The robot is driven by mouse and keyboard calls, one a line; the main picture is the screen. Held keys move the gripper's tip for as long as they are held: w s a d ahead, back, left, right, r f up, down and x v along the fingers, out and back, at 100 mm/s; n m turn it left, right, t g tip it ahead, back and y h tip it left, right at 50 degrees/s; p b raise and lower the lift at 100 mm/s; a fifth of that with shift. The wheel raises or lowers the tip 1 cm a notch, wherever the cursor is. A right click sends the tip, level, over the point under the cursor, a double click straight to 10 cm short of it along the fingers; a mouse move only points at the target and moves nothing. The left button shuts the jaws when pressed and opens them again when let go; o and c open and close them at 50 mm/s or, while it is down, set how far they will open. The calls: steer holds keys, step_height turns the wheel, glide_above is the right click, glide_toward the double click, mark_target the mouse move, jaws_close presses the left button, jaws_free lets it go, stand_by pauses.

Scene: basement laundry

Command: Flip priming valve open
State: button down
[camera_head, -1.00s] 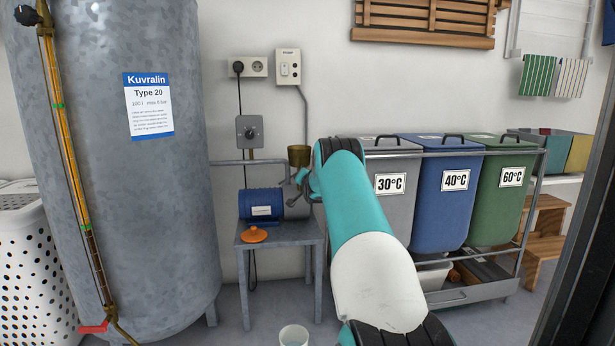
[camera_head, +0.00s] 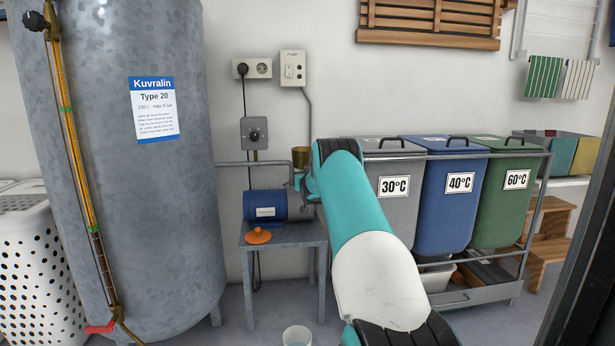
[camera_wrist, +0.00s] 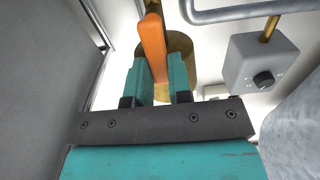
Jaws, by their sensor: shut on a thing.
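In the wrist view my gripper (camera_wrist: 160,82) is shut on an orange lever (camera_wrist: 152,42), which stands between the two teal fingers and points up in the picture. It looks like the handle of the priming valve; the valve body is hidden. A brass funnel (camera_wrist: 181,60) is right behind the lever. In the head view the brass funnel (camera_head: 300,157) sits on the pipework above the blue pump (camera_head: 265,205). My teal arm covers the spot to its right and hides the lever and most of the gripper there.
The pump stands on a small grey table (camera_head: 285,236) with an orange cap (camera_head: 257,236) at its front. A large metal tank (camera_head: 130,220) is at left, lidded bins (camera_head: 447,200) at right. A grey pipe (camera_wrist: 240,14) and a switch box (camera_wrist: 262,66) are close to the gripper.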

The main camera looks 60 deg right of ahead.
steer(key=shift+w+a, duration=0.1)
stand_by(0.4)
steer(key=c, duration=1)
jaws_free()
steer(key=shift+c, duration=0.2)
steer(key=p+v, duration=0.4)
steer(key=v, duration=1.3)
steer(key=shift+a, duration=0.2)
